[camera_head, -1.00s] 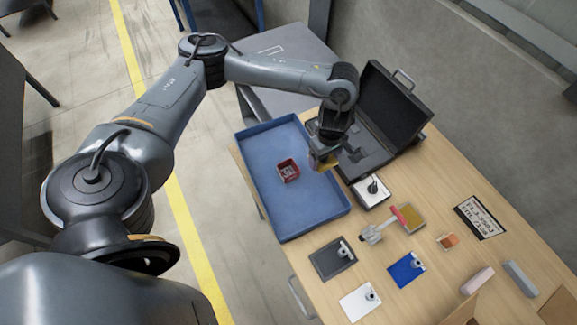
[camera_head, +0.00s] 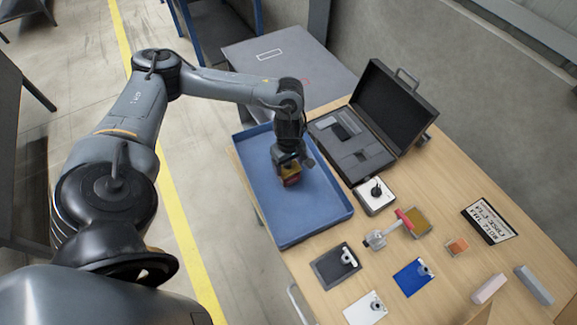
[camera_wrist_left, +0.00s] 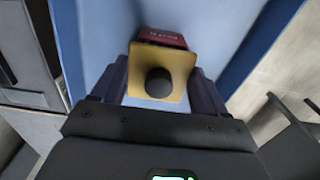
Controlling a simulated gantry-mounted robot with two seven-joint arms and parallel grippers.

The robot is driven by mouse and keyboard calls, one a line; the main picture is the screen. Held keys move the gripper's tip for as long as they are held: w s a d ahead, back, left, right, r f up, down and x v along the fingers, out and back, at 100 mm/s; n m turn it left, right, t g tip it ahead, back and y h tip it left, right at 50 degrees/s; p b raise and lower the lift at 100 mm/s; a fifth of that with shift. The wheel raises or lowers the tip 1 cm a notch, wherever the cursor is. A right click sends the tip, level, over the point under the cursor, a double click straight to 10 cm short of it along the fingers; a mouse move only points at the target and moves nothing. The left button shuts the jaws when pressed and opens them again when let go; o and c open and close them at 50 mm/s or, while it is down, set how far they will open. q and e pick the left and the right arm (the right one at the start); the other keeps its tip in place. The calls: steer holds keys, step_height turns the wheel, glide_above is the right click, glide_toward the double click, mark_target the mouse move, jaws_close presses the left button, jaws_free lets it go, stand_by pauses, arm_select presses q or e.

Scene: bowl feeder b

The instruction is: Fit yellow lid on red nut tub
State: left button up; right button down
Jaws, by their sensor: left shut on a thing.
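My left gripper (camera_head: 288,170) is over the blue tray and shut on the yellow lid (camera_head: 289,173). In the left wrist view the yellow lid (camera_wrist_left: 178,62) is a square plate with a round black knob (camera_wrist_left: 159,83), between the two fingers. The red nut tub (camera_head: 292,182) is in the blue tray, mostly hidden below the lid and gripper. In the left wrist view the red tub (camera_wrist_left: 163,37) shows just beyond the lid's far edge, with pale lettering on its side. I cannot tell whether lid and tub touch. My right gripper is not in view.
The blue tray (camera_head: 330,214) has low walls and free floor around the tub. An open black case (camera_head: 340,165) stands close to its right. A white box with a black knob (camera_head: 375,195), a red-handled tool (camera_head: 404,222) and several small plates lie on the wooden table.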

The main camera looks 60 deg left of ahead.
arm_select(q)
steer(key=shift+f, duration=0.85)
steer(key=shift+f, duration=0.1)
steer(key=o, duration=1)
steer(key=shift+o, duration=0.2)
